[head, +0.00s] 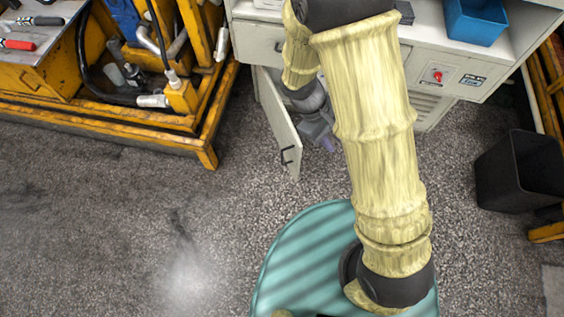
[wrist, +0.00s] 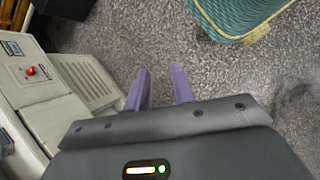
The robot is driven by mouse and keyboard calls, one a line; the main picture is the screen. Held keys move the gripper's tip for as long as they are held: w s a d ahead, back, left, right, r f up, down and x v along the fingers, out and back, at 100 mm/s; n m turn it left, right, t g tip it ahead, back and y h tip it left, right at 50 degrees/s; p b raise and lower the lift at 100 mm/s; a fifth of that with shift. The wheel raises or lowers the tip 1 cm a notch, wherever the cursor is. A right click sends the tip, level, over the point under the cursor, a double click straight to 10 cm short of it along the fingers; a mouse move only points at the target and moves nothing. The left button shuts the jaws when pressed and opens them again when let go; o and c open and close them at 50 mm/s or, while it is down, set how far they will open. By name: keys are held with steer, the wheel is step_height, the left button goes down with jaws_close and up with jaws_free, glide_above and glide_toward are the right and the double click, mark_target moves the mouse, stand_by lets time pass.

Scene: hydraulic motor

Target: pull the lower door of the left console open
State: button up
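The off-white console (head: 258,42) stands at the top middle of the head view. Its lower left door (head: 278,122) is swung well out from the front, hinged at its left side. A black handle (head: 287,155) is near the door's free edge. My gripper (head: 329,146) is low in front of the console, to the right of the door, on its inner side and apart from the handle. In the wrist view my gripper (wrist: 160,72) has two purple fingers spread with only floor between them. My arm hides part of the console front and the opening.
A yellow steel frame (head: 120,133) with hoses stands at left. A black bin (head: 520,172) stands on the floor at right. A red button (head: 437,77) and a blue tray (head: 474,20) are on the console's right part. The floor at lower left is clear.

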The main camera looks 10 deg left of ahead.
steer(key=a+f+n+t+h+b, duration=0.25)
steer(key=f+b, duration=0.25)
steer(key=f, duration=0.3)
steer(key=a+f+n+t+h+b, duration=0.1)
steer(key=a+f+n+t+b, duration=0.1)
steer(key=a+f+n+b, duration=0.45)
steer(key=a+f+n+t+h+b, duration=0.1)
steer(key=f+t+h+b, duration=0.2)
steer(key=f, duration=0.7)
steer(key=n+t+y+b, duration=0.6)
steer(key=n+t+b, duration=0.4)
steer(key=b, duration=0.2)
glide_toward(282, 156)
steer(key=s+a+f, duration=0.2)
steer(key=s+a, duration=0.1)
steer(key=s, duration=0.3)
steer(key=shift+s+a+r, duration=0.1)
steer(key=shift+r, duration=0.1)
steer(key=shift+h, duration=0.25)
steer(key=b+x, duration=0.7)
steer(key=x, duration=1)
steer(key=shift+w+f, duration=0.1)
steer(key=shift+w, duration=0.1)
jaws_close()
